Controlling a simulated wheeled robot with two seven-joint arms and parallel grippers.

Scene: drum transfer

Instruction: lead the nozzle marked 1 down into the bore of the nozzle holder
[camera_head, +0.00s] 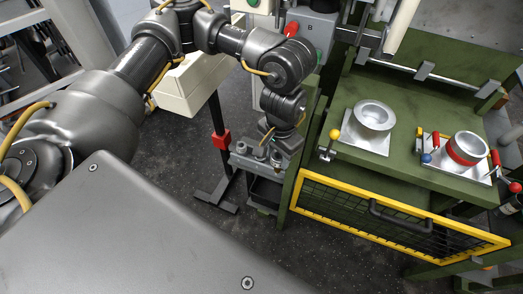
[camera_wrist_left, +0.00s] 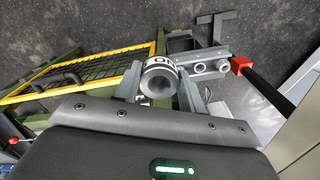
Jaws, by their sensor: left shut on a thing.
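My left gripper (camera_head: 276,152) points down at the grey nozzle holder (camera_head: 245,161), beside the green bench. In the left wrist view its two grey fingers (camera_wrist_left: 161,88) are shut on a round metal nozzle (camera_wrist_left: 160,80) with a white band and dark marks. The marks are only partly seen, so I cannot read the number. The holder also shows in the left wrist view (camera_wrist_left: 211,55), with two round grey fittings (camera_wrist_left: 199,68) (camera_wrist_left: 223,66) right of the nozzle. The nozzle overlaps the holder's left part. I cannot tell whether its lower end is in a bore. My right gripper is not in view.
A black post with a red clamp (camera_head: 219,138) stands just left of the holder. A yellow-framed mesh guard (camera_head: 400,222) is to the right. The green bench (camera_head: 395,165) carries a silver cup (camera_head: 373,116) and a red-banded cup (camera_head: 466,149). Dark floor lies below.

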